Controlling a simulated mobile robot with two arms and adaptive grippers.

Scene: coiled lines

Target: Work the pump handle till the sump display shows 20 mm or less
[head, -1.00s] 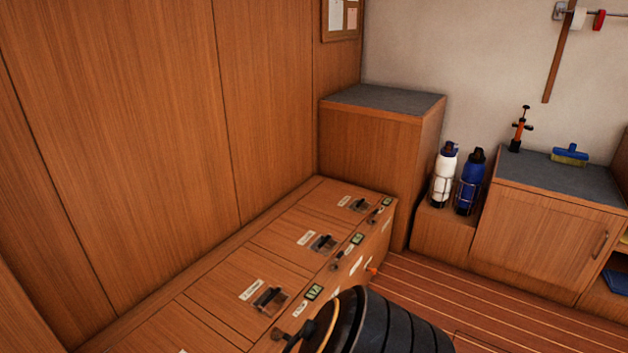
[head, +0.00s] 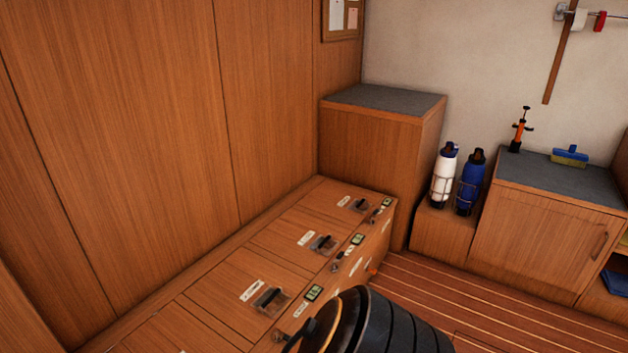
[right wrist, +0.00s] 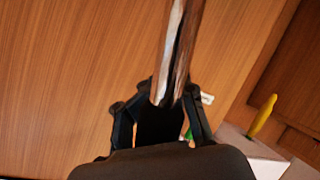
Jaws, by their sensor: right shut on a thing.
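In the right wrist view my right gripper (right wrist: 160,112) is shut on a glossy brown bar (right wrist: 180,45), which looks like the pump handle. The bar runs up out of the view from between the fingers; its other end is hidden. In the head view three small green displays sit along the front edge of the wooden locker bench: a near one (head: 314,292), a middle one (head: 357,239) and a far one (head: 387,202). Their digits are too small to read surely, and I cannot tell which is the sump display. My left gripper is not in view.
The wooden bench (head: 225,300) has lids with dark latches. A tall cabinet (head: 370,145), a white bottle (head: 443,178), a blue bottle (head: 470,185) and a low cabinet (head: 545,240) stand beyond it. In the right wrist view a yellow thing (right wrist: 263,115) is at the right. Striped floor (head: 430,290) is clear.

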